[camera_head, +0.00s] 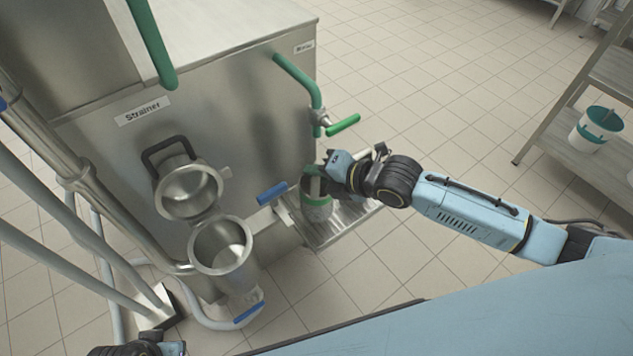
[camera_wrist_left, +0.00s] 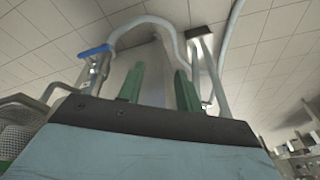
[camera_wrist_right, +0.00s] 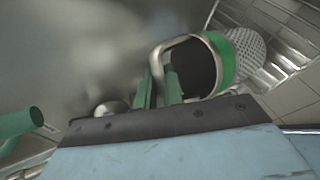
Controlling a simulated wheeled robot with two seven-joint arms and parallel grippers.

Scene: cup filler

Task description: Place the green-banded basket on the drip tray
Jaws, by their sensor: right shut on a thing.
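The green-banded basket (camera_head: 317,210) stands upright at the drip tray (camera_head: 342,232), below the green-handled tap. Whether its base touches the tray I cannot tell. My right gripper (camera_head: 328,178) is shut on the basket's metal handle or rim. In the right wrist view the fingers (camera_wrist_right: 160,88) meet that metal loop, beside the green band (camera_wrist_right: 226,58) and perforated wall. The slatted tray (camera_wrist_right: 290,40) shows behind. My left gripper (camera_wrist_left: 158,85) is open and empty, its two fingers apart; only part of its arm shows at the bottom left of the head view.
The steel machine labelled Strainer (camera_head: 220,110) fills the left and back. A green tap handle (camera_head: 343,125) is just above the basket. A blue-handled valve (camera_head: 272,193) and steel pots (camera_head: 222,246) are left. Another banded container (camera_head: 597,128) stands on the right shelf.

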